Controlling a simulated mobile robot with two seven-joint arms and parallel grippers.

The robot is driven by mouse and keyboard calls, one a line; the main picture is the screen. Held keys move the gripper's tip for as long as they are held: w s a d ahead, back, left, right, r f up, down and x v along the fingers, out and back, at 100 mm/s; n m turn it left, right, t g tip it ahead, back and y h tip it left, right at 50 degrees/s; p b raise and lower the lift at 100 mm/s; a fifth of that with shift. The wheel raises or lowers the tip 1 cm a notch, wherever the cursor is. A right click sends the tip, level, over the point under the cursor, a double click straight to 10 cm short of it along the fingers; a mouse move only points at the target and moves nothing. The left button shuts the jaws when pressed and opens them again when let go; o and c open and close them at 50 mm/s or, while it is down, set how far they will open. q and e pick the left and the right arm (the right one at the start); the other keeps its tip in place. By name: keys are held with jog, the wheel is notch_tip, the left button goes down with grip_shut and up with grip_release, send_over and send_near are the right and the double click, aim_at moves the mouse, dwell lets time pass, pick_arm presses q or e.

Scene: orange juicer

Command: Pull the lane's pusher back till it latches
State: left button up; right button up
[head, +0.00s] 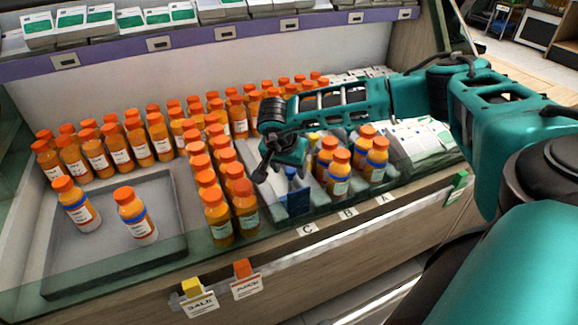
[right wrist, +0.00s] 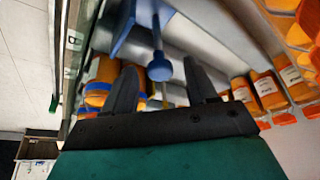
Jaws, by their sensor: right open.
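The lane's blue pusher (head: 298,200) stands at the front of the lane by the label C (head: 307,229). In the right wrist view its blue plate (right wrist: 133,28) and a round blue knob (right wrist: 159,69) on a rod show. My right gripper (head: 267,172) reaches in from the right, over the lane and close to the pusher. It is open. In the right wrist view its two fingers (right wrist: 160,85) appear on either side of the knob; I cannot tell whether either touches it. The back of the lane is partly hidden by my right arm. My left gripper is not in view.
Orange-capped bottles stand close on the left (head: 218,215) and in the lanes to the right (head: 339,172). A grey tray (head: 95,265) at the left has two bottles. A clear front edge, sign clips (head: 247,280) and an upper shelf (head: 160,43) border the space.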

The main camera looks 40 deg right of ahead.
jog(key=shift+c, duration=0.3)
grip_shut()
dwell(0.3)
